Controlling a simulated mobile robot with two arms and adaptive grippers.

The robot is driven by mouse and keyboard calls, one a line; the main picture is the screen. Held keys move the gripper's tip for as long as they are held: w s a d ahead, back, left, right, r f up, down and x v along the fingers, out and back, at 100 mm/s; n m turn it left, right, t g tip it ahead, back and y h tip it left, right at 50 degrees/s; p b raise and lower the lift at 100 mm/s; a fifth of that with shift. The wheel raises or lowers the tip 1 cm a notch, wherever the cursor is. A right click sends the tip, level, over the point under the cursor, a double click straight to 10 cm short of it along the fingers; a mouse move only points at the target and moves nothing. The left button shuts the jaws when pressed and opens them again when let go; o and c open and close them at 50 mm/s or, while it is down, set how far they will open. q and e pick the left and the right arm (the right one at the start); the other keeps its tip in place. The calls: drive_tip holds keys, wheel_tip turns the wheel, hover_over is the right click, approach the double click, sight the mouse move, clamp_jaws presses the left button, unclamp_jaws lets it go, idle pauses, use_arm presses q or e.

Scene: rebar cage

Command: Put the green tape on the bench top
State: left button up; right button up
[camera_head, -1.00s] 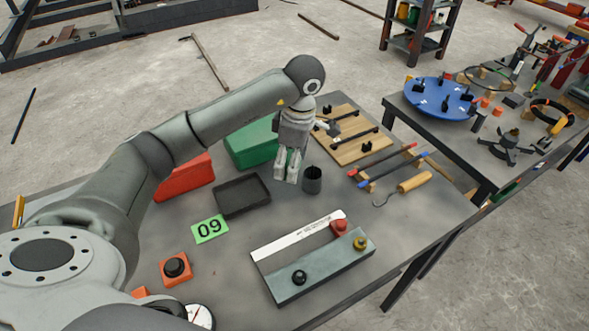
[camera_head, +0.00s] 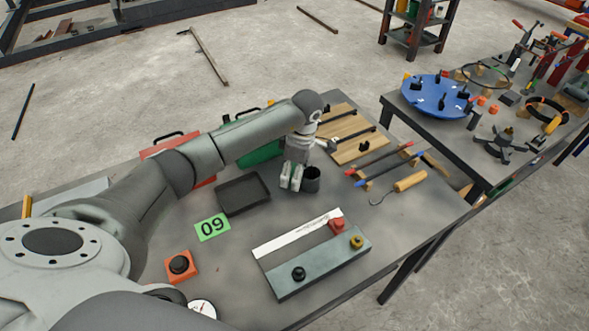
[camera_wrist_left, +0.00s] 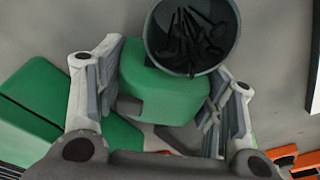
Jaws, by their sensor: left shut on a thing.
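The green tape (camera_wrist_left: 165,92), a rounded green case with a dark part at its lower left, sits between the fingers of my left gripper (camera_wrist_left: 160,105) in the left wrist view. The gripper is shut on it. In the head view my left gripper (camera_head: 291,178) points down over the bench top (camera_head: 310,210), just left of a dark cup (camera_head: 312,182). The tape cannot be made out there, and I cannot tell if it touches the bench. My right gripper is not in view.
The cup, holding dark nails or screws (camera_wrist_left: 188,40), is close beside the tape. A black tray (camera_head: 243,195), a green case (camera_head: 262,152), a red case (camera_head: 160,148) and a wooden board (camera_head: 350,150) stand around the gripper. Bare bench lies in front of it.

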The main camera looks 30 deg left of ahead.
use_arm(q)
drive_tip(key=shift+f, duration=0.2)
drive_tip(key=o, duration=1.2)
drive_tip(key=shift+o, duration=0.5)
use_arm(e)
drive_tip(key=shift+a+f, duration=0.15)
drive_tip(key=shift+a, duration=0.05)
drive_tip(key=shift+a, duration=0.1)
use_arm(q)
drive_tip(key=shift+r, duration=0.2)
drive_tip(key=r+b, duration=0.1)
drive_tip(key=r, duration=0.2)
drive_tip(key=d+r+b, duration=0.1)
drive_tip(key=r, duration=0.3)
drive_tip(key=r+b, duration=0.1)
drive_tip(key=r, duration=0.2)
drive_tip(key=shift+w+d+r, duration=0.15)
drive_tip(key=shift+w+r, duration=0.05)
drive_tip(key=shift+r, duration=0.2)
drive_tip(key=shift+d+r, duration=0.1)
drive_tip(key=shift+r, duration=0.5)
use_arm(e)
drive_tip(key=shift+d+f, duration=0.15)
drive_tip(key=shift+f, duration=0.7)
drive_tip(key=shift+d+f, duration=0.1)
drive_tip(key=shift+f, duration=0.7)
